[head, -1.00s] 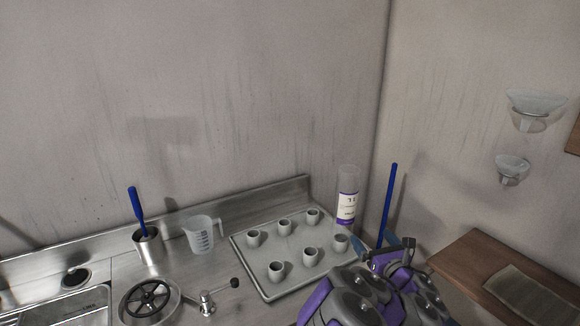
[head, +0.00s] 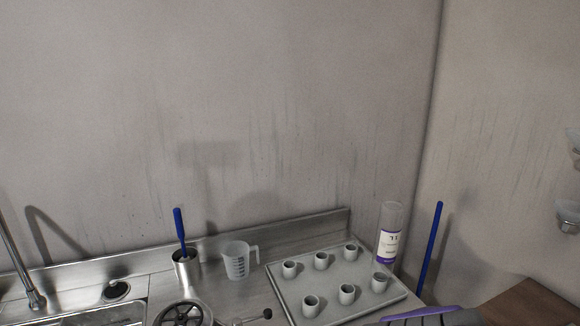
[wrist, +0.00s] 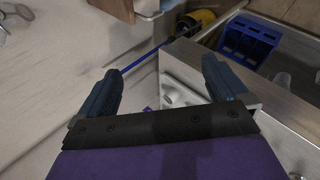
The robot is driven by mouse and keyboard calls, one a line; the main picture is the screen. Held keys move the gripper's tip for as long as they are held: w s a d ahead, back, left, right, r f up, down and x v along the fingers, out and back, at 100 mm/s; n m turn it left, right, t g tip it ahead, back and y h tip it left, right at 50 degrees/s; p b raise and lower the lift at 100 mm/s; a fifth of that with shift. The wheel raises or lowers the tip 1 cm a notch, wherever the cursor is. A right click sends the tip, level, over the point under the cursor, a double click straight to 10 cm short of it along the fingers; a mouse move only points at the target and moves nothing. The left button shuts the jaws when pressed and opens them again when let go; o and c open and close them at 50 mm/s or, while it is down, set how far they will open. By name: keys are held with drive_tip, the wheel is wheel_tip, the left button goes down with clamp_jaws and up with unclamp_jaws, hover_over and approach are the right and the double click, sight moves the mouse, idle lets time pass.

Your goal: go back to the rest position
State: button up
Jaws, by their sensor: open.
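My gripper (wrist: 165,95) shows in the wrist view with its two blue fingers spread apart and nothing between them. Past the fingers, a corner of the metal counter and part of the pale tray are in view. In the head view, only a purple and grey piece of my arm shows at the bottom edge, right of centre; the gripper itself is not visible there.
The steel counter holds a tray (head: 330,272) with several small cups, a labelled bottle (head: 391,238), a measuring jug (head: 238,260) and a metal holder (head: 186,268). A blue pole (head: 431,245) stands right of the counter. A blue crate (wrist: 248,42) shows in the wrist view.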

drive_tip(key=s+a+m+g+y, duration=0.6)
drive_tip(key=s+a, duration=1.4)
drive_tip(key=s, duration=0.5)
drive_tip(key=shift+f+m+g+y, duration=0.3)
drive_tip(key=shift+m+g, duration=0.4)
drive_tip(key=shift+g, duration=0.3)
drive_tip(key=shift+w+a, duration=0.1)
drive_tip(key=shift+c, duration=0.5)
